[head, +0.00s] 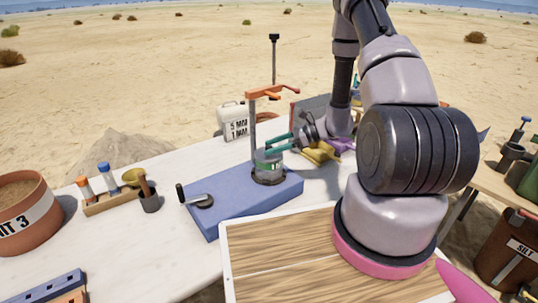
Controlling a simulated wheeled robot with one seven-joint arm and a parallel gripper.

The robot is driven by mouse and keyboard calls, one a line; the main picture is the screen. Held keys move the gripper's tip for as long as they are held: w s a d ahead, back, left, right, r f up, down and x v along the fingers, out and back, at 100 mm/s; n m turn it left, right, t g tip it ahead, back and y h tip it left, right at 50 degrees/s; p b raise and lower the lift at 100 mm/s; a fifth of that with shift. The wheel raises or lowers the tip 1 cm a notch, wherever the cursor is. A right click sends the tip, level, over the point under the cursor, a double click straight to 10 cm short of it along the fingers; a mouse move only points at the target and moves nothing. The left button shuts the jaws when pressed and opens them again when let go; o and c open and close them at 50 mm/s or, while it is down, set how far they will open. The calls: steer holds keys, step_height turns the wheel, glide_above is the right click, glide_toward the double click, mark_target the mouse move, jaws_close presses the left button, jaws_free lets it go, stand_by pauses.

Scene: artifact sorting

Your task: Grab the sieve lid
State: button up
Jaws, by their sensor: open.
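A blue sieve-shaker base (225,218) stands on the white table with an upright post and an orange clamp arm (270,92) above. A short grey-green round sieve stack (268,165) with a white label sits on a dark ring on this base. A separate lid cannot be clearly told apart at its top. My gripper (266,147) reaches in from the right with two teal fingers spread apart. The fingertips are at the stack's top edge, beside the post. Whether they touch it cannot be told. Nothing is visibly held.
A black-handled crank (201,200) is on the base's left part. A rack of small bottles (108,198) and a dark cup (149,201) stand left. A white jug (233,120) and yellow cloth-like item (318,153) are behind.

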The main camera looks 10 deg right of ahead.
jaws_close()
